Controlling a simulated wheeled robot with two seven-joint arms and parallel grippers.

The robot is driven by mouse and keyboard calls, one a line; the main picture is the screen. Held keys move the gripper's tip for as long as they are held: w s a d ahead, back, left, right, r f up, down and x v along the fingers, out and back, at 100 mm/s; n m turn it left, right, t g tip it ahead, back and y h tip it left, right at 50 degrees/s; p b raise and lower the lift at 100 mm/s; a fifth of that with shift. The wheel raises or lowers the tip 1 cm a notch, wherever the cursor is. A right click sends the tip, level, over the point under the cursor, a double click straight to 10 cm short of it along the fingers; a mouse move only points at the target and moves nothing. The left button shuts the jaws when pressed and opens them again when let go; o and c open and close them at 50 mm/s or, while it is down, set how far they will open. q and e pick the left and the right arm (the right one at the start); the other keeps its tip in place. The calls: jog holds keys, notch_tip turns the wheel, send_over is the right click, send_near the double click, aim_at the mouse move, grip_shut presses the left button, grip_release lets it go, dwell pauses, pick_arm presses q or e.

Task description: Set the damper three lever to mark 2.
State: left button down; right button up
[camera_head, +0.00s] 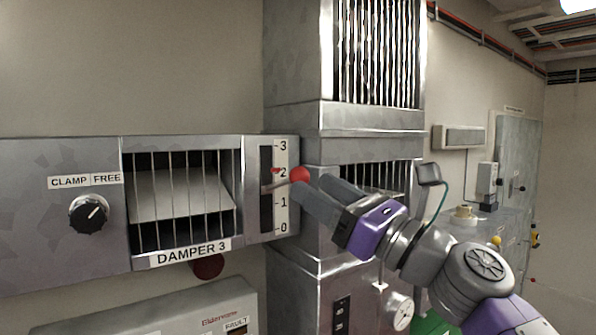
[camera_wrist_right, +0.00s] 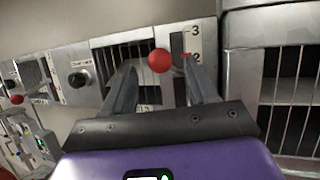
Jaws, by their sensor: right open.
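The damper three lever has a red ball knob (camera_head: 300,174) on a short grey arm that sticks out of a dark slot. The upright scale (camera_head: 282,215) beside the slot reads 0 at the bottom to 3 at the top. A small red pointer (camera_head: 276,170) sits at about the 2. My right gripper (camera_head: 312,190) is open just in front of the knob. In the right wrist view the knob (camera_wrist_right: 159,60) shows between the two spread fingers, with no clear contact. The left gripper is not in view.
The panel labelled DAMPER 3 (camera_head: 190,252) has a barred opening and a black knob (camera_head: 89,214) pointing towards FREE. A tall metal duct (camera_head: 300,120) rises right behind my right gripper. A counter with small items (camera_head: 465,215) stands further right.

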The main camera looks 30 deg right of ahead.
aim_at(301, 178)
jog(key=p+x, duration=0.1)
jog(key=x, duration=0.3)
jog(key=shift+w+a+r, duration=0.1)
jog(key=shift+w+r, duration=0.05)
jog(key=shift+w, duration=0.05)
jog(key=shift+c, duration=0.5)
grip_shut()
